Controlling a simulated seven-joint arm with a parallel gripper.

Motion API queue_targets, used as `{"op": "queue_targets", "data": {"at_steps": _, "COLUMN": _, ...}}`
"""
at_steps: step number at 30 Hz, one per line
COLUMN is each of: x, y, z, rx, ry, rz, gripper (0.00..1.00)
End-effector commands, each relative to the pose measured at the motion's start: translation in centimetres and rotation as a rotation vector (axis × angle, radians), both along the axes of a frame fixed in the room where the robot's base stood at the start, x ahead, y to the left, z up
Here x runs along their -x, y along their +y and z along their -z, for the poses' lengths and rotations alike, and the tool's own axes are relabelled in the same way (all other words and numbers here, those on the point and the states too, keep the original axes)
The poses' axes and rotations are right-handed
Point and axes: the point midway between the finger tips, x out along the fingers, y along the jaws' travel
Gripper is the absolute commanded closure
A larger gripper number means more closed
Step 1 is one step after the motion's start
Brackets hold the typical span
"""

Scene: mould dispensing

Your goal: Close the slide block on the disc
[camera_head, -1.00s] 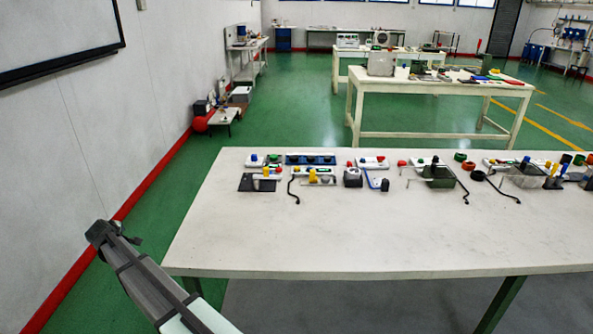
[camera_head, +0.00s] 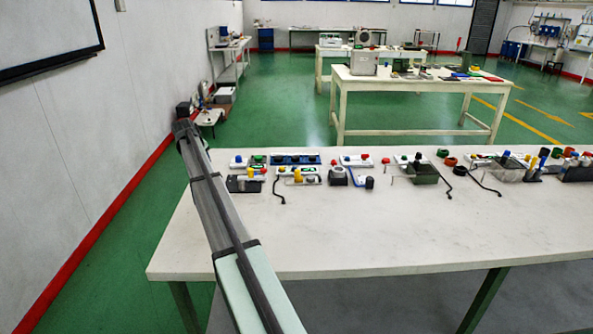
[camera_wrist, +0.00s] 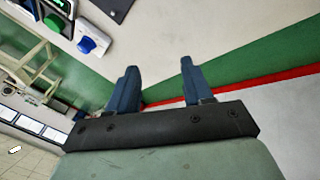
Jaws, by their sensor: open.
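My gripper (camera_wrist: 159,63) shows two blue fingers spread apart in the wrist view, with nothing between them. In the head view my arm reaches up past the table's left edge, and its dark end (camera_head: 183,108) is over the floor beyond the table's far left corner. Several small devices stand in a row along the far side of the table (camera_head: 290,232). I cannot tell for sure which of them is the disc with the slide block. A grey block with a round dark top (camera_head: 338,177) stands in the row, too small to read in detail.
A white box with a blue button (camera_wrist: 92,40) and a green button (camera_wrist: 53,22) show upper left in the wrist view. Dark cables (camera_head: 277,187) curl among the devices. A dark green box (camera_head: 424,173) stands right of centre. The table's near half is clear.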

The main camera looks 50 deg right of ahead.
Motion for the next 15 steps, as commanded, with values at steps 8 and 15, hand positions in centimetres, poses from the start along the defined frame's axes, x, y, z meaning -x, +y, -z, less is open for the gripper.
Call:
{"op": "queue_targets", "data": {"at_steps": 8, "x": 7.6, "y": -13.1, "z": -2.6, "rx": -0.174, "ry": 0.072, "rz": 0.277, "gripper": 0.50}}
{"op": "queue_targets", "data": {"at_steps": 15, "x": 15.6, "y": -22.2, "z": -5.3, "rx": -0.326, "ry": 0.127, "rz": 0.495, "gripper": 0.50}}
